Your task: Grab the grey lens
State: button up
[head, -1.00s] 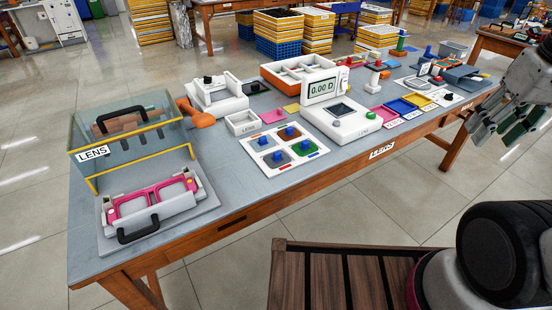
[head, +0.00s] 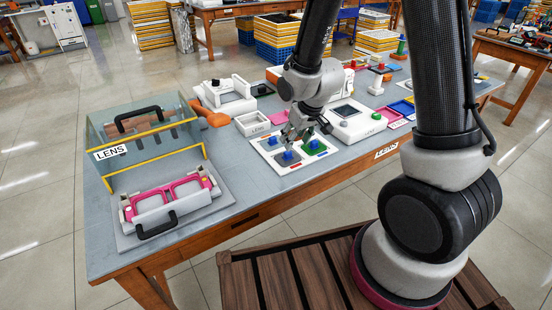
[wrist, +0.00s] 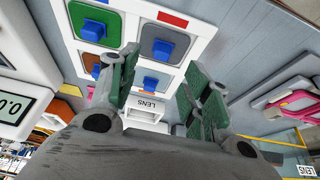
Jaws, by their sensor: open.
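The grey lens (head: 281,160) has a blue knob and sits in the near-left compartment of a white lens tray (head: 286,174). In the wrist view the grey lens (wrist: 150,52) lies just beyond the fingertips. My gripper (head: 294,138) is over the tray, close above the grey lens's knob, and appears apart from it. In the wrist view my gripper (wrist: 162,62) is open, with nothing between its green-padded fingers. The green lens (wrist: 80,28), a brown lens (wrist: 84,66) and a blue-grey lens (wrist: 146,76) fill the other compartments. My gripper partly hides the far compartments in the head view.
A glass-sided box marked LENS (head: 160,140) and a fixture with pink eyeglass frames (head: 180,188) stand on the left. A small white box (head: 252,124) is behind the tray. A white display device (head: 355,122) stands right of it.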

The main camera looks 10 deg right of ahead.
aim_at(289, 153)
jog(key=shift+w+a+f, duration=0.2)
jog(key=shift+w+f, duration=0.05)
jog(key=x, duration=0.7)
jog(key=shift+s, duration=0.15)
grip_shut()
